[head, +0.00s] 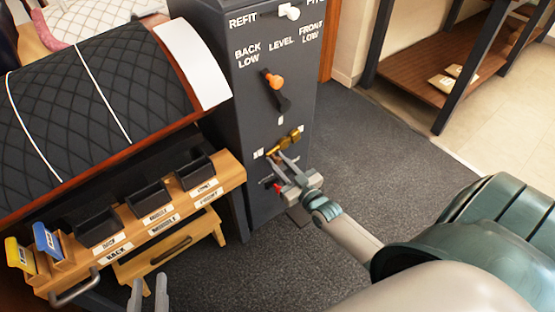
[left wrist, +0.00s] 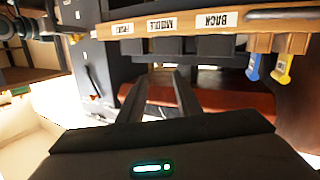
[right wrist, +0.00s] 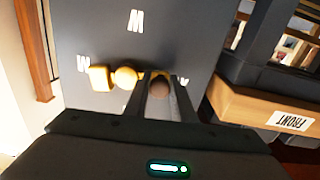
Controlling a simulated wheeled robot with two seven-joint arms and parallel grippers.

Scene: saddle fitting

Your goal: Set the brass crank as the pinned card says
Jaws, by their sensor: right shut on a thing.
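The brass crank (head: 284,143) is on the front of the dark grey cabinet (head: 225,100), with small white marks around it. In the right wrist view the crank (right wrist: 125,77) shows a brass block, a round hub and a brown knob, with white letters around it, one like an M. My right gripper (head: 277,168) is at the crank; in the right wrist view its fingers (right wrist: 160,95) are shut on the brown knob. My left gripper (head: 148,292) is open and empty, low in front of the wooden rack. I see no readable pinned card.
An orange-knobbed lever (head: 275,82) sits above the crank under LEVEL lettering. A white knob (head: 289,12) is higher. The rack (head: 232,170) holds black bins, with blue (head: 46,240) and yellow (head: 18,256) tags. A quilted saddle (head: 90,95) with a blank white sheet (head: 193,63) is left.

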